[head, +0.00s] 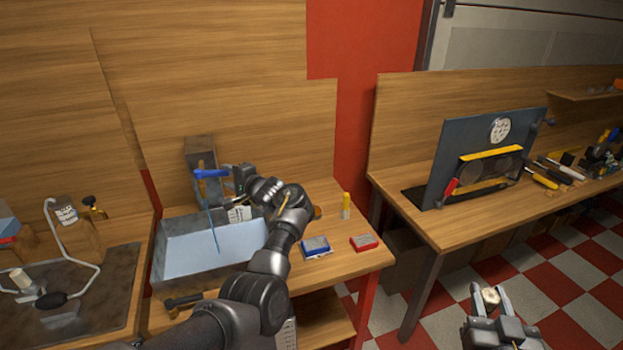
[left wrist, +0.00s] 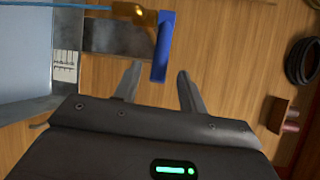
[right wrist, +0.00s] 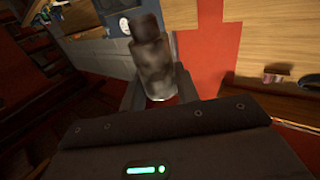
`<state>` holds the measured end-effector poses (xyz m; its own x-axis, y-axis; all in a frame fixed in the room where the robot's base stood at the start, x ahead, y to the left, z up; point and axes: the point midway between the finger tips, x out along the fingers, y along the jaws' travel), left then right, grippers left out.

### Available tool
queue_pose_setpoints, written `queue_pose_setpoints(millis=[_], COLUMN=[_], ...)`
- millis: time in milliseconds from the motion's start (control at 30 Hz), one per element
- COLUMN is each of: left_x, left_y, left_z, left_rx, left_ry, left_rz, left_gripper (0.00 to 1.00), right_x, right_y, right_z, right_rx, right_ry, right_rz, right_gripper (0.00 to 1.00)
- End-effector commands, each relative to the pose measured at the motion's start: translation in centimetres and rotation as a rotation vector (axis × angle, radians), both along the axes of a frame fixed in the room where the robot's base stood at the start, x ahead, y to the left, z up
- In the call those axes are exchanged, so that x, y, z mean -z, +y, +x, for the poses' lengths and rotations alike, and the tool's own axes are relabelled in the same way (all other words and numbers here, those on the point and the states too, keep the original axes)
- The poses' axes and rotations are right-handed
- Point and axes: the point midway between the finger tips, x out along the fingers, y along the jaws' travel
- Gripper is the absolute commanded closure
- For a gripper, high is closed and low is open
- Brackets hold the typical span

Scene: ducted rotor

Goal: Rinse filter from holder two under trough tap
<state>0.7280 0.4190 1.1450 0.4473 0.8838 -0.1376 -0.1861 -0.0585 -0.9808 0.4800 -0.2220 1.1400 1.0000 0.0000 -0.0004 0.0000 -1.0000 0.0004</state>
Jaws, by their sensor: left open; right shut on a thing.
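The trough (head: 165,255) is a grey metal basin on the wooden bench. The tap's blue lever (head: 212,174) is above its back edge. A thin blue streak (head: 214,235), looking like water, runs down into the trough. My left gripper (head: 232,178) is open at the tap. In the left wrist view the blue lever (left wrist: 162,50) and brass valve (left wrist: 135,14) show ahead of its fingertips, the lever's end between them. My right gripper (head: 489,300) is shut on the filter, a dirty grey cylinder with a dark cap (right wrist: 150,60), away from the trough over the floor.
A blue box (head: 316,247), a red box (head: 364,243) and a yellow-topped bottle (head: 346,206) stand right of the trough. A dark upright panel (head: 450,150) stands on the right bench near several tools. Chequered floor lies open between benches.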

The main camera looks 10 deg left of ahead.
Motion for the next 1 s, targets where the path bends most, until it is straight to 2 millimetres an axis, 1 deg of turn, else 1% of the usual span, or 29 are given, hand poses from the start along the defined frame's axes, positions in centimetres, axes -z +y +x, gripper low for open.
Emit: queue_pose_setpoints(millis=[33,100,200,300,433,667,767,867,967,1000], left_x=[0.2,0.0,-0.3,-0.5,-0.7,-0.7,-0.4,1.4,4.8,6.6], left_y=[-1.0,-2.2,-3.4,-4.1,-4.6,-4.6,-4.5,-4.2,-3.7,-3.7], left_z=[-0.4,-1.0,-1.6,-2.0,-2.2,-2.3,-2.3,-2.5,-3.1,-3.5], left_rx=[0.003,0.003,0.002,0.001,0.001,0.000,0.005,0.032,0.093,0.128], left_ry=[-0.003,-0.003,-0.002,-0.001,-0.001,0.000,-0.006,-0.049,-0.138,-0.183], left_rz=[-0.001,-0.001,0.000,0.000,0.001,0.001,-0.006,-0.050,-0.153,-0.214], left_gripper=[0.59,0.59,0.59,0.59,0.59,0.59,0.59,0.59,0.59,0.59], right_x=[0.6,0.9,1.2,1.4,1.4,1.4,1.4,1.4,1.4,1.4], right_y=[0.0,0.0,0.0,0.0,0.0,0.0,0.0,0.0,0.0,0.0], right_z=[0.0,0.0,0.0,0.0,0.0,0.0,0.0,0.0,0.0,0.0], right_rx=[0.000,0.000,0.000,0.000,0.000,0.000,0.000,0.000,0.000,0.000], right_ry=[0.000,0.000,0.000,0.000,0.000,0.000,0.000,0.000,0.000,0.000], right_rz=[0.000,0.000,0.000,0.000,0.000,0.000,0.000,0.000,0.000,0.000], right_gripper=[0.91,0.91,0.91,0.91,0.91,0.91,0.91,0.91,0.91,0.91])
